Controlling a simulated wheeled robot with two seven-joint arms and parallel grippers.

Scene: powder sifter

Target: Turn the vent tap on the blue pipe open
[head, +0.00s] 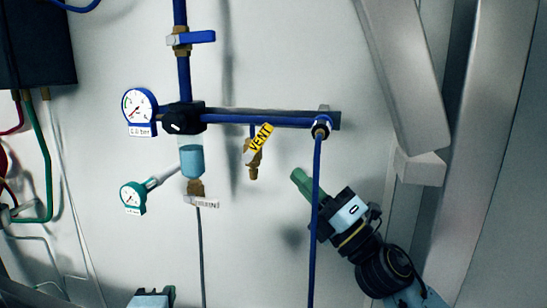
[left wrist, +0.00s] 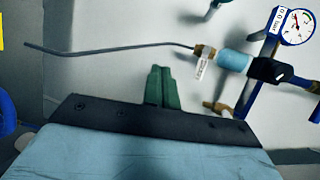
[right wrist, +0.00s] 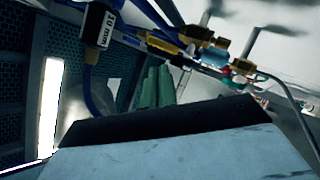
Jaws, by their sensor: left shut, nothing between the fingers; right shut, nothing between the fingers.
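The vent tap (head: 254,160) is a small brass tap hanging below the horizontal blue pipe (head: 240,119). A tilted yellow VENT tag (head: 261,138) covers its upper part, so I cannot tell how its handle is turned. A brass fitting in the left wrist view (left wrist: 217,107) appears to be its lower end. My right gripper (head: 298,175) is shut and empty, to the right of the tap and slightly below it, apart from it. Its green fingers also show in the right wrist view (right wrist: 155,88). My left gripper (left wrist: 162,88) is shut and empty; only part shows at the head view's bottom edge.
Left are a blue-rimmed gauge (head: 139,106), a clear blue bowl (head: 191,160) with a DRAIN tag (head: 203,202), and a green-rimmed gauge (head: 132,196). A blue-lever valve (head: 198,38) sits above. Grey frame posts stand right.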

